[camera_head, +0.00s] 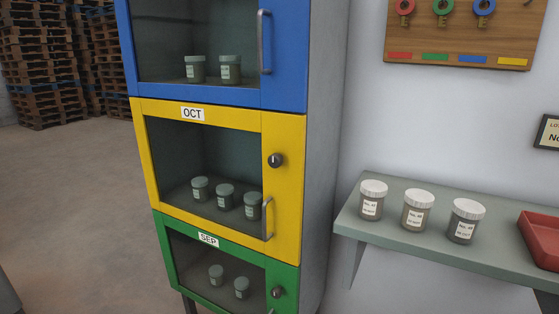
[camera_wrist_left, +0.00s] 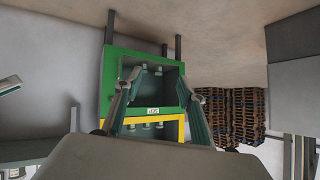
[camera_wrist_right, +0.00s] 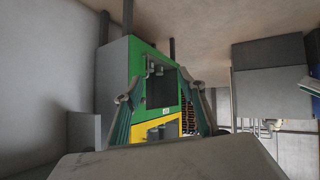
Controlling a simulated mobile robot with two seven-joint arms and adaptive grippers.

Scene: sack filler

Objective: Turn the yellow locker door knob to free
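The yellow locker door (camera_head: 217,180), labelled OCT, is the middle one of the stack in the head view and looks closed. Its round black knob (camera_head: 275,160) sits on the right side of the frame, with a light mark on it that looks near upright. A grey handle (camera_head: 268,217) is below the knob. Several jars show behind the dark glass. Neither gripper shows in the head view. My left gripper (camera_wrist_left: 157,88) is open and empty in its wrist view. My right gripper (camera_wrist_right: 163,92) is open and empty in its wrist view. Both are apart from the locker.
A blue door (camera_head: 210,94) is above and a green SEP door (camera_head: 232,260) with its own knob below. To the right, a shelf (camera_head: 400,240) holds three jars and a red tray (camera_head: 541,238). A wooden key board (camera_head: 462,30) hangs above. Pallets (camera_head: 40,60) stand far left.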

